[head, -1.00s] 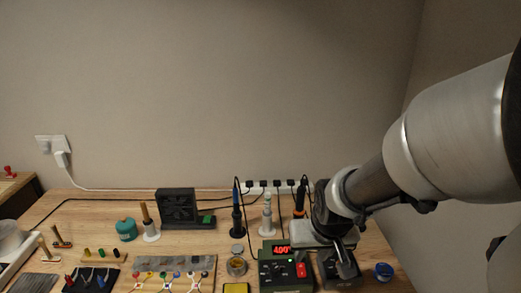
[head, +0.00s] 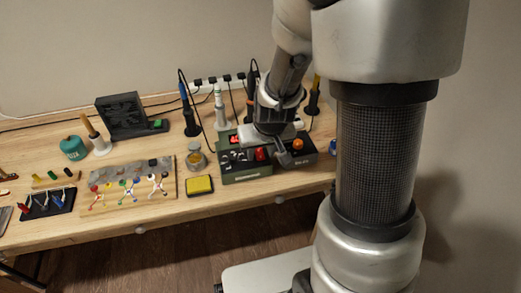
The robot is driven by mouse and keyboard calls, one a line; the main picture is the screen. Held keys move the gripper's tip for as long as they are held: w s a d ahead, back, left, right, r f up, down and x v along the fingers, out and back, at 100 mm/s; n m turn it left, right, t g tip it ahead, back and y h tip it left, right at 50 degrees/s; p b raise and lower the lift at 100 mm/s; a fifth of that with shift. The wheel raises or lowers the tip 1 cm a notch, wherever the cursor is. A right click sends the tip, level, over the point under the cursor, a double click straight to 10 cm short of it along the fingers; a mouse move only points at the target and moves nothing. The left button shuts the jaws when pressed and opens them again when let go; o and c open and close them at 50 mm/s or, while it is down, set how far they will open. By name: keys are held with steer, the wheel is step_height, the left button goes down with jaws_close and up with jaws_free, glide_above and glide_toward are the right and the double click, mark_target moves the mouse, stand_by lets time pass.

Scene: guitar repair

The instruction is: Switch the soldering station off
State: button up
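The soldering station (head: 246,172) is a dark green box near the front edge of the bench in the head view. Its red switch (head: 260,154) shows on the top right. My gripper (head: 287,157) points down over the station's right end, just right of the red switch. The fingers are small and overlap, so I cannot tell their gap or whether they touch anything.
A dark box with an orange knob (head: 298,144) stands right against the station. A yellow sponge tray (head: 199,186) and a round tin (head: 196,160) sit to its left. Iron holders (head: 189,115) and a power strip (head: 215,82) are behind. My arm covers the right side.

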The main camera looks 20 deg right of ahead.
jaws_close()
steer(key=r+g+p, duration=0.1)
steer(key=p, duration=0.2)
steer(key=shift+w, duration=0.2)
steer(key=g+p, duration=0.1)
steer(key=p, duration=0.1)
steer(key=shift+w+g+p, duration=0.25)
steer(key=shift+g+p, duration=0.1)
steer(key=shift+g, duration=0.05)
steer(key=shift+w+f+g, duration=0.1)
steer(key=shift+f+g, duration=0.15)
steer(key=shift+g, duration=0.05)
jaws_free()
steer(key=shift+r, duration=0.1)
step_height(320, 180, up, 17)
steer(key=s+p, duration=0.1)
steer(key=p, duration=0.2)
steer(key=shift+s, duration=0.4)
steer(key=shift+r, duration=0.15)
